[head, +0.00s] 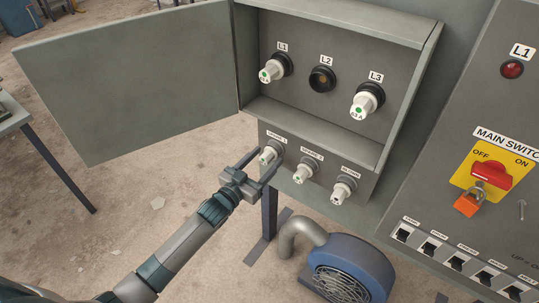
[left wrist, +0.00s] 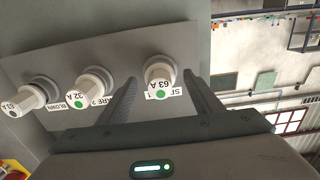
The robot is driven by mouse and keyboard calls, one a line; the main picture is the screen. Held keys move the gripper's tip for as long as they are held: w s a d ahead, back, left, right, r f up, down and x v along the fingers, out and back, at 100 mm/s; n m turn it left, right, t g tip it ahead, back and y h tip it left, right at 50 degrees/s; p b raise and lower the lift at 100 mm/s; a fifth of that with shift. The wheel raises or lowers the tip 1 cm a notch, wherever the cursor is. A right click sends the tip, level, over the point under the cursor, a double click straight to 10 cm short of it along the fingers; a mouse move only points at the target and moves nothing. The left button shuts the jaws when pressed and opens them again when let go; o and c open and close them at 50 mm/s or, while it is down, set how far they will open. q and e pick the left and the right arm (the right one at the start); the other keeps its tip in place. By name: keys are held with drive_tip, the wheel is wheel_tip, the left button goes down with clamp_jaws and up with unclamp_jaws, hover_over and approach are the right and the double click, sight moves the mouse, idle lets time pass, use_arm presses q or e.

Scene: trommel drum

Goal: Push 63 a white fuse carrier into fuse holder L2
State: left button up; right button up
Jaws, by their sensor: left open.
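Fuse holder L2 (head: 321,80) is an empty dark socket in the open box, between white carriers in L1 (head: 271,71) and L3 (head: 365,103). Below, the white carrier at SPARE 1 (head: 267,155) sits in its holder; the left wrist view shows it marked 63 A with a green dot (left wrist: 160,77). My left gripper (head: 265,160) is open, its fingers on either side of this carrier; I cannot tell whether they touch it. The SPARE 2 carrier (head: 304,172) reads 32 A in the left wrist view (left wrist: 90,90). The BLOWN carrier (head: 342,192) is at the right. My right gripper is not in view.
The box door (head: 130,80) stands open to the left. A blue blower (head: 350,268) stands below the box. At the right, the red main switch (head: 490,175) carries an orange padlock (head: 467,204). A table (head: 12,118) is at the left edge.

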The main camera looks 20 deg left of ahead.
use_arm(q)
drive_tip(key=shift+c, duration=0.3)
drive_tip(key=c, duration=1.4)
drive_tip(key=shift+o, duration=0.2)
drive_tip(key=shift+s+a, duration=0.1)
drive_tip(key=shift+s, duration=0.1)
drive_tip(key=shift+p+v, duration=1.2)
drive_tip(key=shift+v, duration=1.55)
drive_tip(key=shift+s, duration=0.2)
drive_tip(key=p, duration=0.2)
approach(263, 161)
drive_tip(key=shift+s, duration=0.15)
